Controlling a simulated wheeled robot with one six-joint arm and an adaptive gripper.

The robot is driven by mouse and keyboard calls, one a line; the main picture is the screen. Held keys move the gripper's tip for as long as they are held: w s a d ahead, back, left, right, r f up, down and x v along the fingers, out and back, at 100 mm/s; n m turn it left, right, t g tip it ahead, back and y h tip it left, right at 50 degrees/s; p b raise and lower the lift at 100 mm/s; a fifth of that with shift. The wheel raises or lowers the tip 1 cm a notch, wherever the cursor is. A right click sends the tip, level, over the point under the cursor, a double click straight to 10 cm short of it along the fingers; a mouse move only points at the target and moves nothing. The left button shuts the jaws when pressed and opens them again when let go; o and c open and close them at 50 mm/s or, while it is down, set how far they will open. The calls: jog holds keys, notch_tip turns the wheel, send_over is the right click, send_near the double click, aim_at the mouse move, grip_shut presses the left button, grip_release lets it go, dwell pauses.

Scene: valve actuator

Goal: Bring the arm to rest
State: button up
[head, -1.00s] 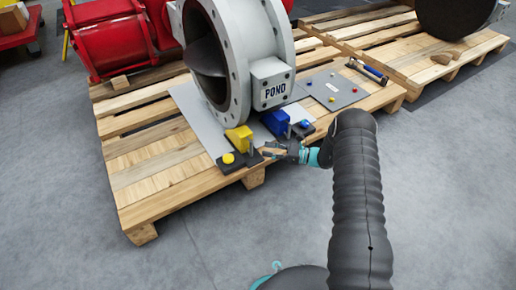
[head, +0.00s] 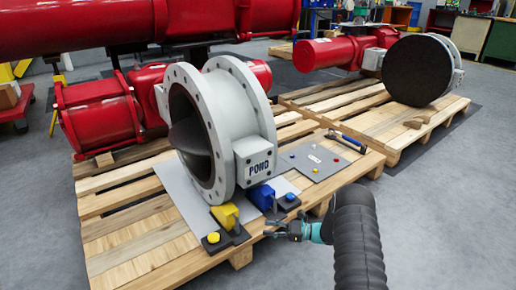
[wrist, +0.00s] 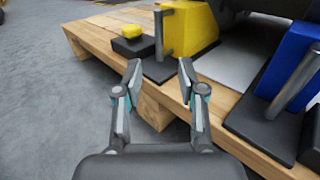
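My gripper (head: 278,230) is at the near edge of the wooden pallet (head: 150,262), in front of the yellow and blue lever blocks. In the wrist view my gripper (wrist: 158,75) has its two fingers apart with nothing between them. Beyond the fingertips stands the yellow block (wrist: 190,28) with a grey upright lever (wrist: 163,35). The blue block (wrist: 290,55) with its grey lever is at the right. My arm, in a black sleeve, reaches in from the lower right in the head view.
A grey flanged valve (head: 235,120) marked POND stands on the pallet. A yellow button (head: 213,238) and a blue button (head: 291,197) sit on dark bases. A grey panel (head: 318,165) and a hammer-like tool (head: 347,140) lie at the right. Grey floor (head: 440,220) is open at the right.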

jog(key=s+f+n+g+h, duration=0.2)
jog(key=s+f+g, duration=0.1)
jog(key=s+f, duration=0.3)
jog(key=s+r+n+g+h, duration=0.3)
jog(key=s+r+n, duration=0.1)
jog(key=s, duration=0.3)
jog(key=s+d+r+n+t+h+p, duration=0.2)
jog(key=s+r, duration=0.6)
jog(key=r, duration=0.8)
jog(key=s+d+r+n+t+h+p, duration=0.3)
jog(key=s+r+n+h, duration=0.3)
jog(key=r, duration=1)
jog(key=s+d+r+n+t+h+p, duration=0.3)
jog(key=s+r+n, duration=0.3)
jog(key=s+r, duration=0.6)
notch_tip(320, 180, up, 4)
jog(key=shift+s+h+p, duration=0.15)
jog(key=shift+h+p, duration=0.4)
jog(key=shift+h, duration=0.25)
